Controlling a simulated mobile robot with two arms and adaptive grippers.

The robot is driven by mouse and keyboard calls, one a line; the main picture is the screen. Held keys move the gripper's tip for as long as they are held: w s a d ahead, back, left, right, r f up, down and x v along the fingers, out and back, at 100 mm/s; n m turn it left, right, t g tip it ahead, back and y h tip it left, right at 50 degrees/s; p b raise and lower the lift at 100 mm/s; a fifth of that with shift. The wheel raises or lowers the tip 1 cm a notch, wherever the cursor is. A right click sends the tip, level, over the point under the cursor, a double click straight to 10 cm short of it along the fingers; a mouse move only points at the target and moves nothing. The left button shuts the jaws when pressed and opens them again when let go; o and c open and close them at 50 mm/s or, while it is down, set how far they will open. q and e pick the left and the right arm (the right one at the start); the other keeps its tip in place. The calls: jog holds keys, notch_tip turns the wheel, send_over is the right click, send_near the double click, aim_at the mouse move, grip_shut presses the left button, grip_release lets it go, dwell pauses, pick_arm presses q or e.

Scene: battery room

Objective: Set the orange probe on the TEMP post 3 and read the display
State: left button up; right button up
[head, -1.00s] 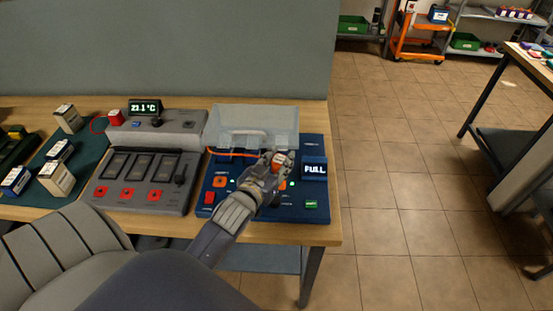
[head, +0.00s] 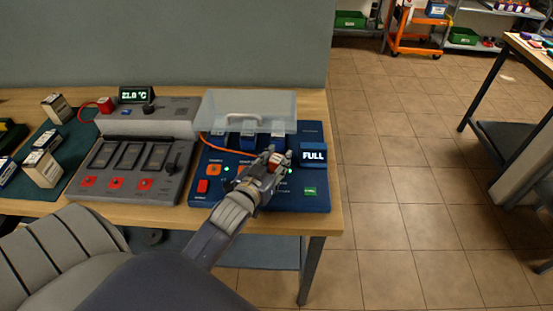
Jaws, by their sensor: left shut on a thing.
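The blue charger (head: 203,185) stands at the right end of the wooden bench, with orange buttons or posts along its top. My left gripper (head: 277,160) is over its right half, shut on the orange probe (head: 272,166). An orange cable (head: 222,149) runs from the charger's left side toward the probe. My fingers hide the probe's tip, so I cannot tell whether it touches TEMP post 3. A separate small display (head: 136,95) on the grey unit seems to read 21.0 °C. My right gripper is not in view.
A clear lid (head: 250,106) with a handle is over the charger's rear, above blue battery packs (head: 248,141). A grey tester (head: 135,165) with red buttons is to its left. Boxed batteries (head: 42,168) stand on a green mat. Tiled floor is open at right.

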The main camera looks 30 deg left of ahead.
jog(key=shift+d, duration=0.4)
pick_arm(q)
jog(key=shift+p, duration=0.3)
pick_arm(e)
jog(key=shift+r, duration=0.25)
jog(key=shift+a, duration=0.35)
pick_arm(q)
jog(key=shift+p, duration=0.35)
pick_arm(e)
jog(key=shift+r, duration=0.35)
pick_arm(q)
jog(key=shift+f, duration=0.35)
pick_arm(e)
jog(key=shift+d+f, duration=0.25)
pick_arm(q)
jog(key=shift+f+b, duration=0.3)
jog(key=shift+b, duration=0.15)
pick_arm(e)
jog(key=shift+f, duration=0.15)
pick_arm(q)
jog(key=o, duration=0.9)
